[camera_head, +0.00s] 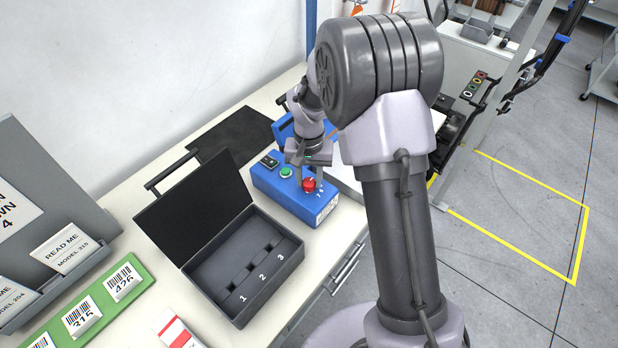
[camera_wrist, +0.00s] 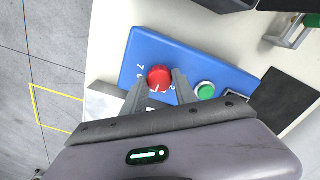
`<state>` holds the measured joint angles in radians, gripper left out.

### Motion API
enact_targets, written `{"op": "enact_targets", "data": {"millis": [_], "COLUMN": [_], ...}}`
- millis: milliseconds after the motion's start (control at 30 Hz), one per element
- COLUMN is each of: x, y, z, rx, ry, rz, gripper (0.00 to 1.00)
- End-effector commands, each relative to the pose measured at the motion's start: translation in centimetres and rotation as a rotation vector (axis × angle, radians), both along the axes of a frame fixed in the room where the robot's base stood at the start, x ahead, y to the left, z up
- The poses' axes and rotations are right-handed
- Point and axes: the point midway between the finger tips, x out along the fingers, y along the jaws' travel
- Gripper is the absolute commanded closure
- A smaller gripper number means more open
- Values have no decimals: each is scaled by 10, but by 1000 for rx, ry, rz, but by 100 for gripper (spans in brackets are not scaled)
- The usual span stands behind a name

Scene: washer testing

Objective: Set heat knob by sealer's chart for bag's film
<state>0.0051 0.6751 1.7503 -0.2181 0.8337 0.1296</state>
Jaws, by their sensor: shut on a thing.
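The blue sealer box (camera_head: 266,180) stands on the white bench with a red knob (camera_head: 309,185), a green button (camera_head: 286,173) and a dark switch or display on its top. The wrist view shows the red knob (camera_wrist: 159,78) with a light pointer mark and a few white digits around it, partly hidden by my fingers. My gripper (camera_wrist: 157,84) has one finger on each side of the red knob and is shut on it. The green button (camera_wrist: 205,91) lies just right of the fingers. A small label (camera_head: 327,209) is on the box's front; its print is too small to read.
An open black case (camera_head: 282,272) with slots marked 1, 2, 3 stands left of the sealer. A green board (camera_head: 93,309) with barcode cards and a grey rack (camera_head: 45,205) are further left. A dark mat (camera_head: 235,133) lies behind. Yellow lines (camera_head: 520,179) mark the floor.

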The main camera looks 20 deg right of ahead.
Motion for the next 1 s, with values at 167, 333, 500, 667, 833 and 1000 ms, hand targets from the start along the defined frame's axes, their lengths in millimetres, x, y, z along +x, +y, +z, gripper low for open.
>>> {"op": "enact_targets", "data": {"millis": [167,333,500,667,833,1000], "x": [1,1,1,0,0,1], "y": [0,0,0,0,0,0], "z": [1,1,1,0,4,46], "rx": [0,0,1,0,0,0], "ry": [-2,-2,-1,-1,-1,-4], "rz": [-4,-3,-3,-3,-2,-3], "gripper": [100,100,44,44,44,44]}}
